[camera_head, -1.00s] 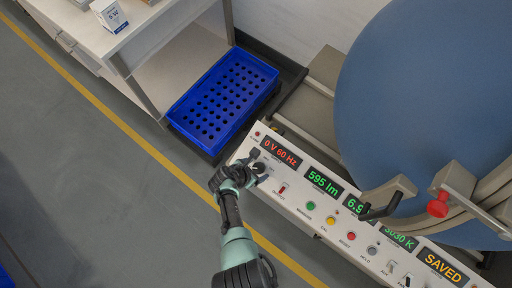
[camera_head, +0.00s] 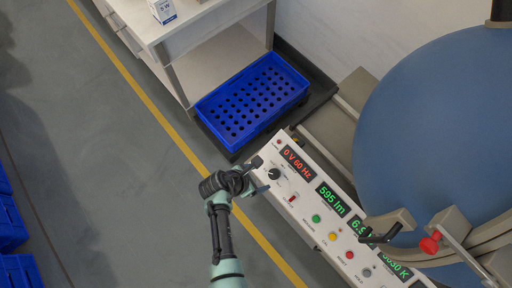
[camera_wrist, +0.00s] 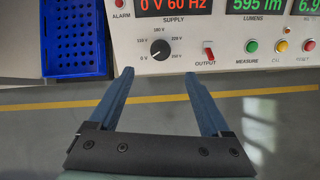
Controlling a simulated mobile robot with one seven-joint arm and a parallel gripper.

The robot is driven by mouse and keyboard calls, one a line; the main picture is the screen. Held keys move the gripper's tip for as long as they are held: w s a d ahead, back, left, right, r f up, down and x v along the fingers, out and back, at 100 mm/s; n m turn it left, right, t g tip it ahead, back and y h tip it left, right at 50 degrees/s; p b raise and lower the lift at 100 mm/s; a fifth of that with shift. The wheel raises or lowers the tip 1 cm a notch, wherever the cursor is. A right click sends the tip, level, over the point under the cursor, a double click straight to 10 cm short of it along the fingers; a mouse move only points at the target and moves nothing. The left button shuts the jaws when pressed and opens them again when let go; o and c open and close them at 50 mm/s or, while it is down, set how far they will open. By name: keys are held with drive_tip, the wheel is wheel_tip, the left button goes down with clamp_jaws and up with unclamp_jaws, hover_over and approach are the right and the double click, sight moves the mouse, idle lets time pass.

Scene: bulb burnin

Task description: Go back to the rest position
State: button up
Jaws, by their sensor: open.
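My gripper (camera_head: 258,176) is open and empty in front of the left end of the white control panel (camera_head: 330,222). In the wrist view its two blue fingers (camera_wrist: 160,98) stand wide apart, with floor between them. Above the fingertips in that view is the black supply knob (camera_wrist: 159,49), apart from them; it also shows in the head view (camera_head: 274,174). The knob points toward 0 V, and the supply display (camera_head: 296,162) reads 0 V 60 Hz. The red output switch (camera_wrist: 208,52) is right of the knob.
A blue crate with holes (camera_head: 250,98) stands beyond the panel's left end. A large blue sphere (camera_head: 435,140) stands behind the panel. A white bench (camera_head: 215,28) is at upper left, and blue bins (camera_head: 12,225) are at the left edge. The grey floor (camera_head: 100,170) is open.

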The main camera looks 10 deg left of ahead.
drive_tip(key=shift+s+a+r, duration=0.25)
drive_tip(key=shift+s+r, duration=0.05)
drive_tip(key=shift+r, duration=0.25)
